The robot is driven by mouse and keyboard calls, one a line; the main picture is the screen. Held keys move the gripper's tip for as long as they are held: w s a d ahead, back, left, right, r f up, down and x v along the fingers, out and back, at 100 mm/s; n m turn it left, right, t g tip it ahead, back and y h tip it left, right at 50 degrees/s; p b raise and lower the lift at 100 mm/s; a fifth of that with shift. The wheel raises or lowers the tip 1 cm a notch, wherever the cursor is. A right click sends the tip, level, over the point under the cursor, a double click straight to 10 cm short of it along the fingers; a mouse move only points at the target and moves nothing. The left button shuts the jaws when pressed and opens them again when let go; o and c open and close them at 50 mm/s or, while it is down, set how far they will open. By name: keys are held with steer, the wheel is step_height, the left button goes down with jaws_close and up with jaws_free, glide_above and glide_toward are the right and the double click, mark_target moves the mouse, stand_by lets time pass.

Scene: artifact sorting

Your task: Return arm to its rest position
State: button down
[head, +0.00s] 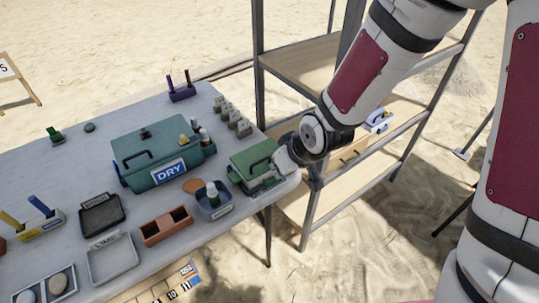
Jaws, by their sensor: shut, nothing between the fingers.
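My arm (358,85) comes down from the upper right of the head view, with red panels on its pale links. It ends in my gripper (284,162), near the table's right corner. The gripper is shut and empty. In the picture it overlaps the right side of a small green case (246,176) with a dark handle. I cannot tell whether they touch. The fingertips are small and partly lost against the case.
The grey table (60,165) holds a teal box labelled DRY (140,175), a blue-grey bin (214,208), a brown divided tray (166,226) and other trays. A metal shelf rack (292,62) with wooden boards stands behind my arm. Open sand lies around.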

steer(key=shift+s+d+f, duration=0.1)
steer(key=shift+s+d, duration=0.3)
steer(key=shift+s, duration=0.2)
steer(key=shift+s+d+f, duration=0.1)
steer(key=shift+s+d, duration=0.3)
steer(key=shift+s, duration=0.15)
steer(key=s+d+r+m+h+p, duration=0.1)
steer(key=s+d+r+m+h, duration=0.15)
steer(key=d+r, duration=0.4)
steer(key=s+d+r+m+h+p, duration=0.1)
steer(key=s+d+r, duration=0.3)
steer(key=r, duration=0.6)
steer(key=s+d+r+m+p, duration=0.2)
steer(key=s+d+r+m, duration=0.1)
steer(key=s+r, duration=0.7)
steer(key=s, duration=0.4)
steer(key=shift+s+d+r+g, duration=0.2)
steer(key=shift+s+g, duration=0.1)
steer(key=shift+a, duration=0.1)
